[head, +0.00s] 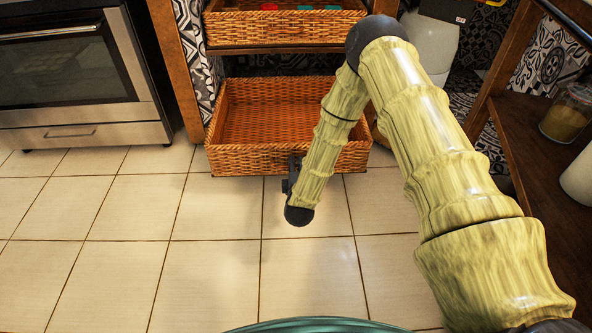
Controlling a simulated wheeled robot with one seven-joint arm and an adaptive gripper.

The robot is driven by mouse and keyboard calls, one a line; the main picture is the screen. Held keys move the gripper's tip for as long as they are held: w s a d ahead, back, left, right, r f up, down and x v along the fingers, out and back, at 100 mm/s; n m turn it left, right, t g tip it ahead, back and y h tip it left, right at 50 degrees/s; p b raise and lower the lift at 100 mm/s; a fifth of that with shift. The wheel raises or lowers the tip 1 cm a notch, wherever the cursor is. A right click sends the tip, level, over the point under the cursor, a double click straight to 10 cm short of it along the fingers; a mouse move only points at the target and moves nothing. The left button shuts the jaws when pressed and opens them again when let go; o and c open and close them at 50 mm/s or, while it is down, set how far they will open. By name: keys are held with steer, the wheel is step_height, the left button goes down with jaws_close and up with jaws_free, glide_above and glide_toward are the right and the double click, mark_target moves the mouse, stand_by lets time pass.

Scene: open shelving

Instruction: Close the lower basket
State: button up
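The lower basket (231,161) is an orange-brown wicker drawer, low in the wooden shelving. It sticks out forward over the tiled floor, and its empty inside shows from above. My gripper (290,175) is at the basket's front wall, right of its middle. It looks close to or touching the wicker, but I cannot tell which. My arm hides part of the basket's right side and much of the gripper. The fingers are too small and covered to show whether they are open or shut.
An upper wicker basket (285,31) with coloured items sits above the lower one. A steel oven (78,75) stands at the left. At the right is a dark wooden shelf (530,160) with a jar (567,113). The tiled floor (130,235) in front is clear.

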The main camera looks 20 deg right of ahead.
steer(key=shift+w, duration=0.2)
jaws_close()
steer(key=shift+w, duration=0.1)
